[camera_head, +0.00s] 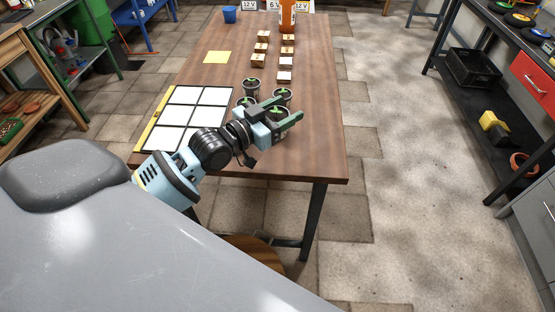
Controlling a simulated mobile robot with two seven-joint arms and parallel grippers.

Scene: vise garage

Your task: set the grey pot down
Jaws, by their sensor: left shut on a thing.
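My left gripper (282,112) reaches in from the left and is shut on the nearest grey pot (279,113), whose seedling shows between the fingers. I cannot tell whether this pot touches the table. A board with white squares (207,115) and a yellow left edge lies left of the pots. My right gripper is out of view.
Small wooden blocks (257,60) stand in two rows behind the pots. The table's right side is clear.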

